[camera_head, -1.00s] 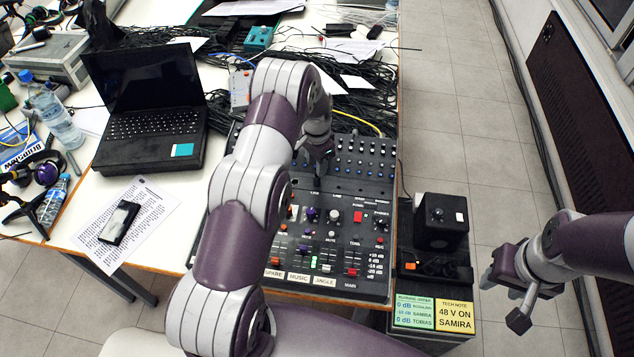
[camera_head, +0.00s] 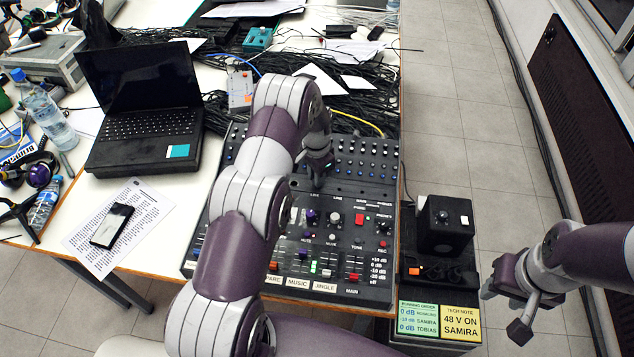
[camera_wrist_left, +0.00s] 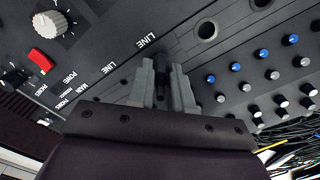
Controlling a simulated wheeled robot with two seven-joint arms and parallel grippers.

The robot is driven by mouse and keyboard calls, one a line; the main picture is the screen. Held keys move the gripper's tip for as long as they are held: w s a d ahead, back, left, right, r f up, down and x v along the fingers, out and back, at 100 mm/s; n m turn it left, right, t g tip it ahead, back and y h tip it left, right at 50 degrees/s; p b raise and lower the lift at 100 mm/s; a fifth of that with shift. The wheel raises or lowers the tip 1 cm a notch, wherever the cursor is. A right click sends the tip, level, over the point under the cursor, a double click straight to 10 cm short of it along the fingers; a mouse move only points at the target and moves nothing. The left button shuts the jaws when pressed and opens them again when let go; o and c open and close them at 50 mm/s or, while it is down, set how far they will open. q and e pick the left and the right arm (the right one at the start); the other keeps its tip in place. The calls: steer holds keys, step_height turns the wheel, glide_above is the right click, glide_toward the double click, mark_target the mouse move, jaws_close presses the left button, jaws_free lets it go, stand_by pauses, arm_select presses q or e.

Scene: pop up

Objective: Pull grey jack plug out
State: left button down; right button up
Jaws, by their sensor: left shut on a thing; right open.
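The jack plug (camera_wrist_left: 161,80) shows as a dark, narrow piece between the left fingertips in the left wrist view. My left gripper (camera_head: 318,180) is shut on it at the mixing console (camera_head: 345,190), among the LINE sockets. It also shows in the left wrist view (camera_wrist_left: 162,76). The fingers cover most of the plug, and I cannot tell how deep it sits in a socket. In the head view my left arm hides the plug and part of the console. My right gripper (camera_head: 512,305) is open and empty, off to the right over the floor.
A black box with a knob (camera_head: 445,222) stands right of the console, by notes (camera_head: 458,321). A laptop (camera_head: 150,110), phone (camera_head: 112,225) and paper are at left. Tangled black cables (camera_head: 375,100) lie behind the console. Open sockets (camera_wrist_left: 208,30) and knobs surround the left fingers.

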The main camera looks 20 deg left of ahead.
arm_select(q)
steer(key=shift+r, duration=0.35)
steer(key=shift+r+p, duration=2)
steer(key=shift+r, duration=1.15)
